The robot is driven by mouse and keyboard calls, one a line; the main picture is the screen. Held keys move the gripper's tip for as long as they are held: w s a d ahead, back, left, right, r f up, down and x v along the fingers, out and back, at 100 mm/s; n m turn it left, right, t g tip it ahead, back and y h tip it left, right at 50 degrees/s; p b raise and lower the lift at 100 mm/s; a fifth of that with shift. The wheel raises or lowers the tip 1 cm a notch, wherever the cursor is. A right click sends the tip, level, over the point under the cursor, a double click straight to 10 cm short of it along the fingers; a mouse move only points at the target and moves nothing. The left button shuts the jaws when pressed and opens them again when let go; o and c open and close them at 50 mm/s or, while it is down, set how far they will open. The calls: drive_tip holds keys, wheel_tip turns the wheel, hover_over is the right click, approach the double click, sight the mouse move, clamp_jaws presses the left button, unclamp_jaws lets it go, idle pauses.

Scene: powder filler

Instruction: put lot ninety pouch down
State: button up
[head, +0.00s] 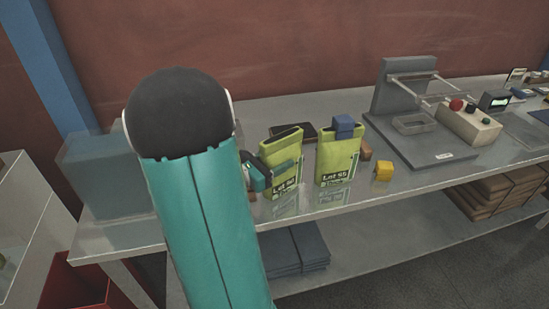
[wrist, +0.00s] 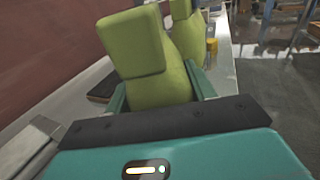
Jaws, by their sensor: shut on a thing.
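In the wrist view the pouch (wrist: 145,55) fills the space between my two teal fingers (wrist: 160,94). The pouch's base is at or very close to the bench top; I cannot tell whether it touches. My arm hides the bench to the left of it.
A dark flat item (head: 308,132) lies behind. A grey machine (head: 405,105) and control box (head: 468,122) stand further right.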

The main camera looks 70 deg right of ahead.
drive_tip(key=o, duration=1.2)
drive_tip(key=shift+s+f, duration=0.1)
drive_tip(key=shift+a, duration=0.2)
drive_tip(key=v, duration=1.1)
drive_tip(key=shift+w+a, duration=0.25)
drive_tip(key=shift+w, duration=0.1)
